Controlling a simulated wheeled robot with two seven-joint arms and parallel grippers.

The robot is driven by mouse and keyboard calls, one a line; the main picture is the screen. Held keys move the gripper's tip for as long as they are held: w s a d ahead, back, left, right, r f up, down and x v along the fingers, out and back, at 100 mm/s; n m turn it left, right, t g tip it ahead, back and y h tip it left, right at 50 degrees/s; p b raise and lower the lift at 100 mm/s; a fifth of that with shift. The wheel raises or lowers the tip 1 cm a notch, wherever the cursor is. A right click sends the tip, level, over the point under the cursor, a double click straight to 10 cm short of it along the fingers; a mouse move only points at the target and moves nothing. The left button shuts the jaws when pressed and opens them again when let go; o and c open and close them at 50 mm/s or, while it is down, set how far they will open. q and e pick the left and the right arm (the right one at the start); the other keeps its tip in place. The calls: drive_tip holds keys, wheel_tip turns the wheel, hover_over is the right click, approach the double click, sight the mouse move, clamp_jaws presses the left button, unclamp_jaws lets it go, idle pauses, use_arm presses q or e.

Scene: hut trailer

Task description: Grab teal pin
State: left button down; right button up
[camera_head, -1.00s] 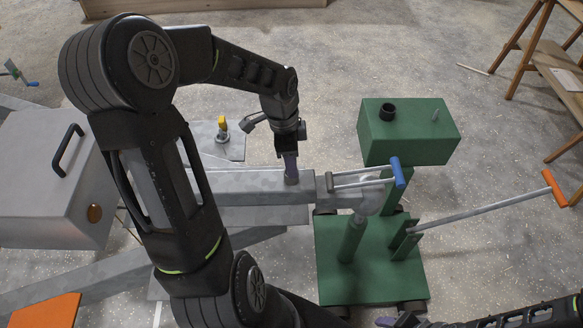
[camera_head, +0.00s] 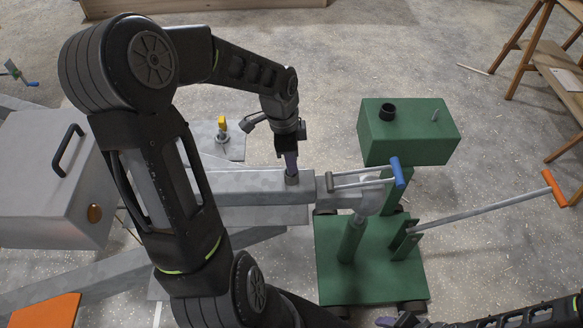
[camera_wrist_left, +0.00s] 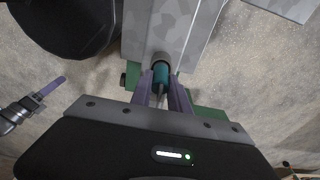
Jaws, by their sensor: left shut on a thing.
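The teal pin (camera_wrist_left: 161,76) shows in the left wrist view between the two purple fingers of my left gripper (camera_wrist_left: 162,92). It stands at a dark round collar on the grey metal beam (camera_wrist_left: 200,28). My left gripper (camera_head: 291,165) is shut on the pin, and in the head view its fingers hide the pin above the beam (camera_head: 250,183). My right gripper (camera_head: 386,322) shows only partly at the bottom edge of the head view, apart from the beam, and its jaw state is unclear.
A green wheeled stand (camera_head: 372,262) with a green box (camera_head: 408,132) is right of the beam. A blue-handled lever (camera_head: 398,172) and an orange-handled bar (camera_head: 485,213) stick out there. A grey box (camera_head: 50,185) stands left. A wooden trestle (camera_head: 540,70) is far right.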

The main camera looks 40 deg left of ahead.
idle(0.3)
use_arm(q)
wheel_tip(320, 180, up, 10)
drive_tip(key=shift+r, duration=0.1)
idle(0.4)
idle(0.5)
